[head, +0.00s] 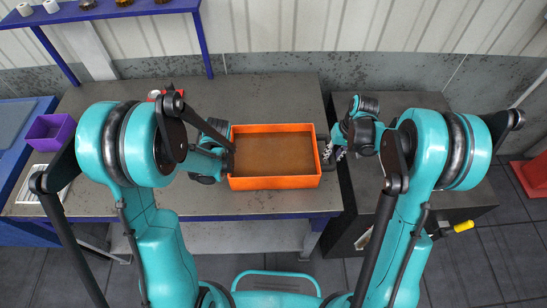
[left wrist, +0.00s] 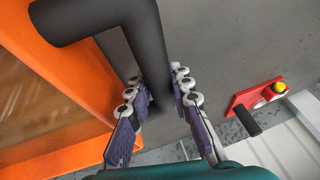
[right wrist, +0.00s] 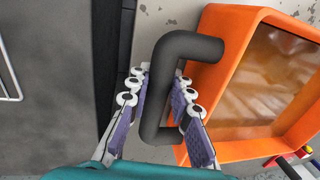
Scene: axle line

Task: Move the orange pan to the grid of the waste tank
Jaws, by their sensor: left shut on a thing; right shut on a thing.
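The orange pan (head: 275,183) holds a brown liquid and is over the right part of the grey bench; I cannot tell whether it touches the top. My left gripper (left wrist: 160,98) is shut on the dark handle at the pan's left end, with a finger on each side of the bar. My right gripper (right wrist: 163,92) is shut on the dark handle (right wrist: 190,44) at the pan's right end. A dark grey unit (head: 415,199) with a yellow-tipped lever stands right of the bench, probably the waste tank. Its grid cannot be made out behind my right arm.
A purple bin (head: 50,132) stands at far left, and a blue shelf (head: 110,12) is at the back left. A red box with a yellow button (left wrist: 258,97) is behind the pan. A narrow gap separates bench and dark unit.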

